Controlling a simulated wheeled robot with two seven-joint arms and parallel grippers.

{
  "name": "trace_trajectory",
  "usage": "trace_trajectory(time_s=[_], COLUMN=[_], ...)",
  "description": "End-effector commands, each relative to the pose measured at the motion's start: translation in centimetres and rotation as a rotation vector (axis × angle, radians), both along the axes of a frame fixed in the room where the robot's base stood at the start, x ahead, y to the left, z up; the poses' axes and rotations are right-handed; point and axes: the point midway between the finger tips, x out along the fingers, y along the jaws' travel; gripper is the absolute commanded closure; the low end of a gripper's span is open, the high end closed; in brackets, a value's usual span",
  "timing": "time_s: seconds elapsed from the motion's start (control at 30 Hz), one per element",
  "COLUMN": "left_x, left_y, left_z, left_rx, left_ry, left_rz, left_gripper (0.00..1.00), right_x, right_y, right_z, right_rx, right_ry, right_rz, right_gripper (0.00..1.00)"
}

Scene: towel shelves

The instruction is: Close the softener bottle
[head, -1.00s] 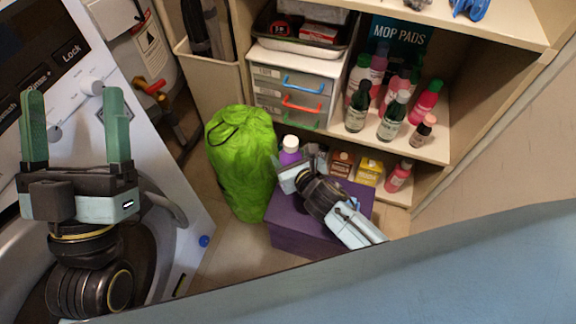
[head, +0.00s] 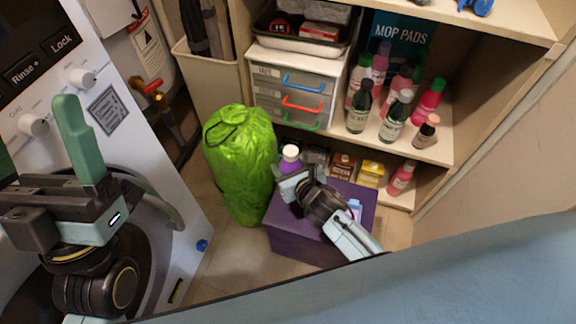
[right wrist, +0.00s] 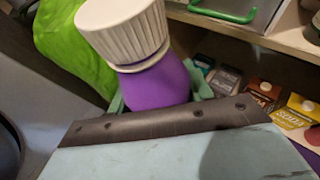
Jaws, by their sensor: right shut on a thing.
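The softener bottle is purple (right wrist: 155,86) with a ribbed white cap (right wrist: 125,28) sitting on its neck. Whether the cap is fully tightened I cannot tell. In the head view the bottle (head: 289,166) stands upright by the far left edge of a purple box (head: 300,240). My right gripper (head: 287,177) is shut on the bottle's body below the cap; its green fingers are mostly hidden. My left gripper (head: 36,135) is empty at the left, in front of the white machine. One green finger points up; the other is mostly cut off by the picture edge, well apart from it.
A bright green bag (head: 240,165) stands just left of the bottle. Behind are small cartons (head: 371,173), a drawer unit (head: 292,85) and a shelf with several bottles (head: 392,122). The white machine (head: 165,235) fills the left side.

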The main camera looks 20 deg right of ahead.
Motion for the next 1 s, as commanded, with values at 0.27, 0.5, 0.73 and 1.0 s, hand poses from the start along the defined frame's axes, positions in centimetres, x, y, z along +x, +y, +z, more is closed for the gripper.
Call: trace_trajectory(time_s=[0.27,0.5,0.73,1.0], left_x=[-0.4,-0.4,-0.2,2.3], left_y=[0.1,0.1,0.0,-0.6], left_z=[0.0,0.0,0.1,0.0], left_rx=[-0.009,-0.009,-0.005,0.057], left_ry=[-0.032,-0.030,-0.015,0.192], left_rz=[0.000,0.000,0.000,0.000], left_gripper=[0.22,0.22,0.22,0.22], right_x=[0.0,0.0,0.0,-2.9], right_y=[0.0,0.0,0.0,-0.5], right_z=[-0.4,-0.3,0.0,1.5], right_rx=[0.000,0.000,0.001,-0.001], right_ry=[0.000,0.000,-0.001,0.003], right_rz=[0.000,0.000,0.000,0.000], right_gripper=[0.39,0.28,0.28,0.28])
